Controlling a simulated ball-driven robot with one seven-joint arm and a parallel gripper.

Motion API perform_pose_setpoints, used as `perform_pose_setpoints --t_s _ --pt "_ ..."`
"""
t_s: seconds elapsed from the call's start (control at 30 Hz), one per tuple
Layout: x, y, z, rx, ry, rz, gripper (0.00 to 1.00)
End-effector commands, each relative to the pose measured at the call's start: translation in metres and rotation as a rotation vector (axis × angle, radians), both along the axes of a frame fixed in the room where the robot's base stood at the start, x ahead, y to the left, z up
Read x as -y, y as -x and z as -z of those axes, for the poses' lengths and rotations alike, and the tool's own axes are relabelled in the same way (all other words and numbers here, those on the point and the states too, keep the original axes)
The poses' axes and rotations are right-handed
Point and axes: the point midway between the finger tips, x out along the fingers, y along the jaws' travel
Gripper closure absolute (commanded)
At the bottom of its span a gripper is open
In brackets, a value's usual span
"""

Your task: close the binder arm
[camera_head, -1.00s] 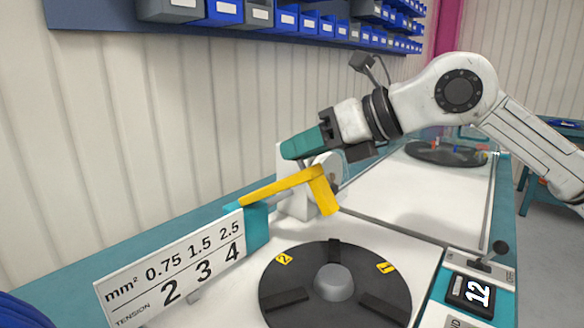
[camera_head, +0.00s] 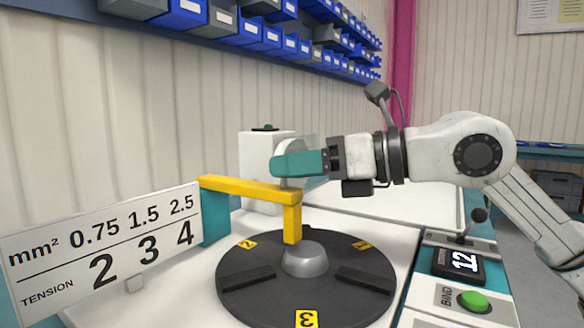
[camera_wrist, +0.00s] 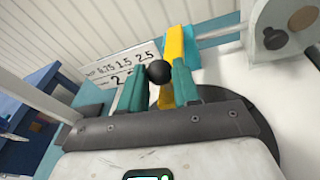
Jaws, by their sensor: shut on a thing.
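The yellow binder arm (camera_head: 246,188) lies about level, running from a teal post (camera_head: 216,222) to above the black turntable (camera_head: 262,285). Its yellow foot (camera_head: 292,218) hangs upright at the grey hub (camera_head: 307,260); I cannot tell whether they touch. My gripper (camera_head: 282,163) is just above the arm's foot end, its teal fingers pointing left. In the wrist view my gripper (camera_wrist: 159,80) is shut on a black ball knob (camera_wrist: 159,71), with the yellow arm (camera_wrist: 174,48) right behind it. The fingers hide the knob in the head view.
A tension sign (camera_head: 105,245) stands left of the turntable. A white housing (camera_head: 262,150) with a clear disc is behind my gripper. A control panel with a green button (camera_head: 474,301), display (camera_head: 458,263) and lever (camera_head: 478,216) is at right. Blue bins (camera_head: 185,14) hang on the wall.

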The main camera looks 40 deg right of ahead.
Motion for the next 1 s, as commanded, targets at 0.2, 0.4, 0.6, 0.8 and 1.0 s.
perform_pose_setpoints --t_s 0.2,0.4,0.6,0.8,1.0 --pt "0.001 0.0008 0.0115 -0.01 0.004 0.002 1.0" --pt "0.0008 0.0009 0.0138 -0.014 0.004 0.001 1.0" --pt "0.0006 0.001 0.0142 -0.014 0.004 0.001 1.0" --pt "0.0008 0.0009 0.013 -0.012 0.003 0.002 0.52" --pt "0.0008 0.0009 0.0109 -0.007 0.002 0.002 0.44"
